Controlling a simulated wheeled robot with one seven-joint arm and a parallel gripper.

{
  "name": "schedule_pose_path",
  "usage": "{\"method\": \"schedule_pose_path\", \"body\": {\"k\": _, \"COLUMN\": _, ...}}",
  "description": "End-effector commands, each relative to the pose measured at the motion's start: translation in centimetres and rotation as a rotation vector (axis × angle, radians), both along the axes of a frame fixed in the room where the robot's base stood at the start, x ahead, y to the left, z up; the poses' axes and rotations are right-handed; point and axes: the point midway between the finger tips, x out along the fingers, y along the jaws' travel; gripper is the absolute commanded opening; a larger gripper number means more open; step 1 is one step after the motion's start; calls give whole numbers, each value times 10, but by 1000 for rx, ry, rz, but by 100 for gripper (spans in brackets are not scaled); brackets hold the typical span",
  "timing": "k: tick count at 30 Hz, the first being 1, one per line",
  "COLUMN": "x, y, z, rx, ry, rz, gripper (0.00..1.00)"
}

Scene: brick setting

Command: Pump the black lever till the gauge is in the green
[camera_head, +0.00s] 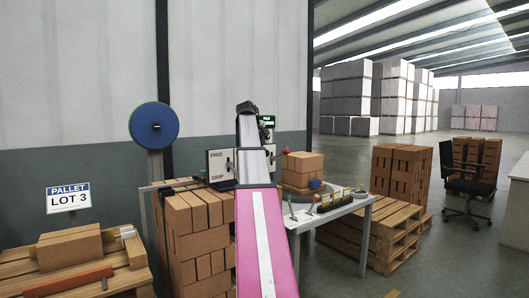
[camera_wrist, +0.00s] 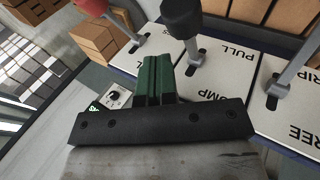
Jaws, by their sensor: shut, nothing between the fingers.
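In the wrist view the black-knobbed lever (camera_wrist: 182,20) rises from a slot in a white panel (camera_wrist: 222,75) lettered PULL and PUMP. My gripper (camera_wrist: 154,66), with dark green fingers, is shut and empty, just to the left of this lever and apart from it in the picture. A small dial (camera_wrist: 113,95) shows left of the fingers; its reading is too small to tell, and I cannot tell whether it is the gauge.
A red-knobbed lever (camera_wrist: 130,35) stands to the left and a grey lever (camera_wrist: 288,78) to the right, near GRIP and FREE lettering. In the head view, brick stacks (camera_head: 188,228) stand left, and a table (camera_head: 338,210) with tools and bricks stands right.

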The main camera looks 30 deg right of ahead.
Motion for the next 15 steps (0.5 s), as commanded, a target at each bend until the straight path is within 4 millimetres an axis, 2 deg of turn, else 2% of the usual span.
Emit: {"method": "schedule_pose_path", "body": {"k": 15, "x": 20, "y": 1, "z": 37, "rx": 0, "ry": 0, "rz": 0, "gripper": 0}}
